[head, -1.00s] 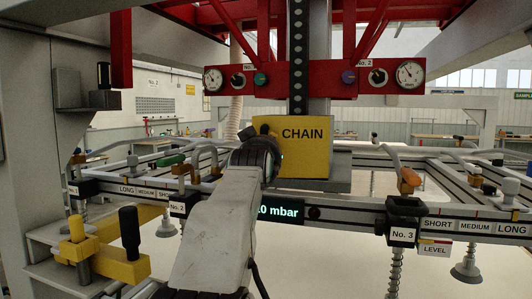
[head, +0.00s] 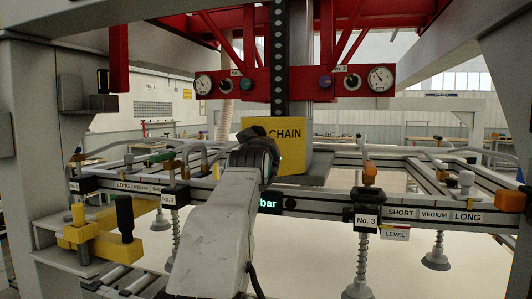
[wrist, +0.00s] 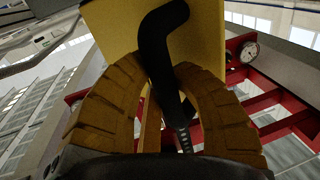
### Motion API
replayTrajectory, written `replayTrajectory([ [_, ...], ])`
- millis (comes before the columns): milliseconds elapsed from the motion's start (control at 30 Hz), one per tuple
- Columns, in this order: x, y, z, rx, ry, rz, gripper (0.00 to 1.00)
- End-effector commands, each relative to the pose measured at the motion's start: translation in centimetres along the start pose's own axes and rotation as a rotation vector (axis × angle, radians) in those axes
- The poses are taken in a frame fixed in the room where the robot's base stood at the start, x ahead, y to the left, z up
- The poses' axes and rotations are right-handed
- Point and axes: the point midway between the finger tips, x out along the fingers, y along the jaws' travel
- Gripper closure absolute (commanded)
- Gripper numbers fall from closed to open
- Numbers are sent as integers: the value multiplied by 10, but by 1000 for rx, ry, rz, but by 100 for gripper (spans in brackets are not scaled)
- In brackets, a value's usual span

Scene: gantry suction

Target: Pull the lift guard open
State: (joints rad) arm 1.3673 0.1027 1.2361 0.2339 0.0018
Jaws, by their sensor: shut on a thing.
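The lift guard (head: 289,154) is a yellow panel marked CHAIN on the middle column in the head view. Its left part is hidden behind my gripper (head: 257,150). In the wrist view the guard (wrist: 112,30) fills the upper middle. A black bent handle (wrist: 158,45) stands out from it. My gripper (wrist: 160,75) has its two ribbed brown fingers on either side of this handle and is shut on it. The fingers hide part of the handle's lower end.
A red frame with gauges (head: 381,78) hangs above the guard. A rail with labelled levers and the No. 3 block (head: 367,221) crosses in front. A yellow bracket with a black knob (head: 125,218) is at left. Suction cups (head: 357,289) hang below, over a pale sheet.

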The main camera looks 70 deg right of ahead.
Motion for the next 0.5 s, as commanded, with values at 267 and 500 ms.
replayTrajectory([
  [267, -2, -2, -3, 3, 5, -4, 75],
  [500, -1, -1, -2, 2, 3, -2, 54],
])
